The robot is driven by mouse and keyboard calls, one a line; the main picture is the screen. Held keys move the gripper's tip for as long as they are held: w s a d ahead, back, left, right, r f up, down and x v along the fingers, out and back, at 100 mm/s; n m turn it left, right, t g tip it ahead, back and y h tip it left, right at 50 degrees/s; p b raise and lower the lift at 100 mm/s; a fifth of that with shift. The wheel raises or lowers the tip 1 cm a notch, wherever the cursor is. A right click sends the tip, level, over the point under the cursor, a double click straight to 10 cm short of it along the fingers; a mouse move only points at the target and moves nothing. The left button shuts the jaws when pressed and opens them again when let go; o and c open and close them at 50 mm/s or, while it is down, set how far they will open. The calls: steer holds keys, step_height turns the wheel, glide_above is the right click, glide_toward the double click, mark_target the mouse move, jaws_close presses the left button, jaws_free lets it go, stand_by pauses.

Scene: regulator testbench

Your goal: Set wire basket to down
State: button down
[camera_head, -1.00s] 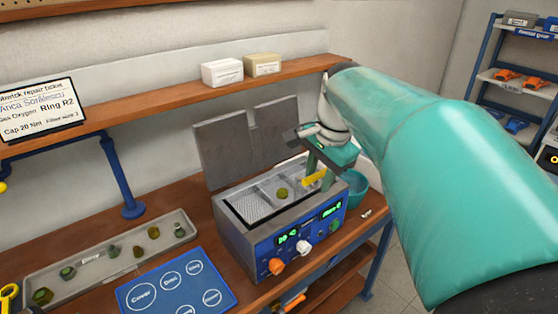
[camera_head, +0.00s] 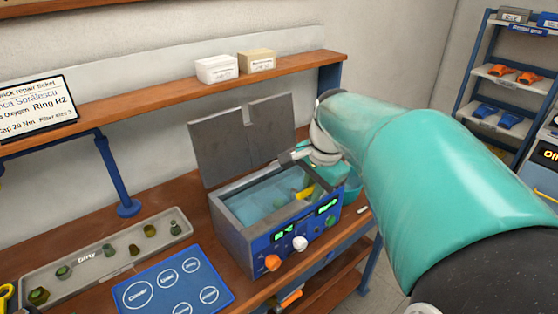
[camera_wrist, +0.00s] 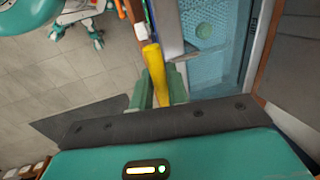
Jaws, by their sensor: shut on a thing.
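The wire basket (camera_head: 264,203) sits low inside the blue and grey bath (camera_head: 236,236), under bluish liquid. Its mesh also shows through the liquid in the wrist view (camera_wrist: 205,62). Its yellow handle (camera_head: 306,192) is at the bath's right end. In the wrist view the yellow handle (camera_wrist: 154,72) lies between the two green fingers of my gripper (camera_wrist: 160,88), which is shut on it. In the head view my gripper (camera_head: 316,182) is low over the bath's right end, and its fingertips are partly hidden.
The bath's hinged grey lid (camera_head: 240,140) stands open behind it. Knobs and green displays line the bath's front. A tray marked Dirty (camera_head: 105,262) and a blue mat (camera_head: 172,284) lie to the left. A shelf (camera_head: 180,88) runs above the bench.

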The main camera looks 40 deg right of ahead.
steer(key=shift+f, duration=1.05)
steer(key=shift+a, duration=0.1)
steer(key=c, duration=1.5)
jaws_free()
steer(key=shift+o, duration=0.2)
steer(key=shift+r, duration=0.55)
step_height(320, 180, up, 12)
steer(key=s, duration=0.2)
steer(key=shift+s+r, duration=0.25)
steer(key=shift+s, duration=0.1)
